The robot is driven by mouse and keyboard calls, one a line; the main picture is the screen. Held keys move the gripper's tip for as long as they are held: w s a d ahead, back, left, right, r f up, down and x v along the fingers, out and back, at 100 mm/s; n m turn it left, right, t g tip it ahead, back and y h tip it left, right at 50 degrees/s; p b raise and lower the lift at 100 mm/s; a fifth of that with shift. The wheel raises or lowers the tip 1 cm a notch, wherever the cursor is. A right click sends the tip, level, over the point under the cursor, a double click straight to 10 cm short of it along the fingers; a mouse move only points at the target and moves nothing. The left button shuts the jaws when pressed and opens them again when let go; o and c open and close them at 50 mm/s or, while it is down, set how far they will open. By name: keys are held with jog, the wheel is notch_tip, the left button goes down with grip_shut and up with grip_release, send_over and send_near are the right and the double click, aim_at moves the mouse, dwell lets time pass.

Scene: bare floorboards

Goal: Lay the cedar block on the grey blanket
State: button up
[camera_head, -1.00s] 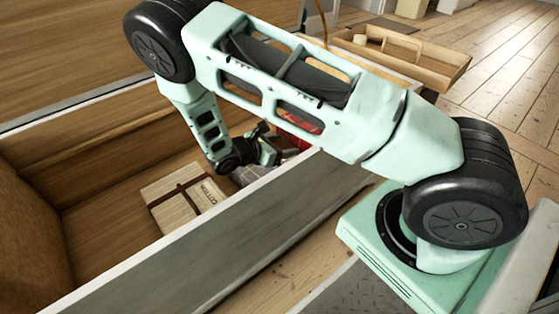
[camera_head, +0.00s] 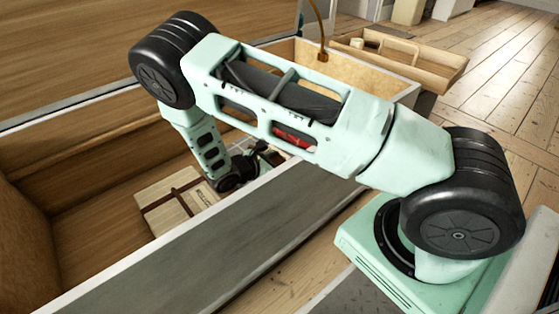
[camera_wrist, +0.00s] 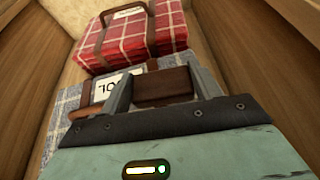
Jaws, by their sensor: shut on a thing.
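The cedar block (camera_wrist: 163,87), a small dark brown block, is held between the two fingers of my gripper (camera_wrist: 162,82) in the wrist view. The grey checked blanket (camera_wrist: 66,108) lies folded beneath and beyond the block, with a brown strap and a pale label partly hidden by a finger. I cannot tell whether the block touches it. In the head view my gripper (camera_head: 247,172) is low inside the wooden chest, with its fingers, the block and the grey blanket mostly hidden.
A red checked blanket (camera_wrist: 155,38) with a brown strap lies just beyond the grey one. A cream strapped bundle (camera_head: 168,207) lies left of my gripper. The chest's front wall (camera_head: 215,250) and wooden sides (camera_wrist: 285,70) closely bound the space.

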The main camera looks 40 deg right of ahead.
jog(key=o, duration=1)
jog(key=shift+r, duration=0.25)
jog(key=p+v, duration=0.5)
jog(key=v, duration=0.7)
jog(key=shift+s+r, duration=0.1)
jog(key=shift+r, duration=0.1)
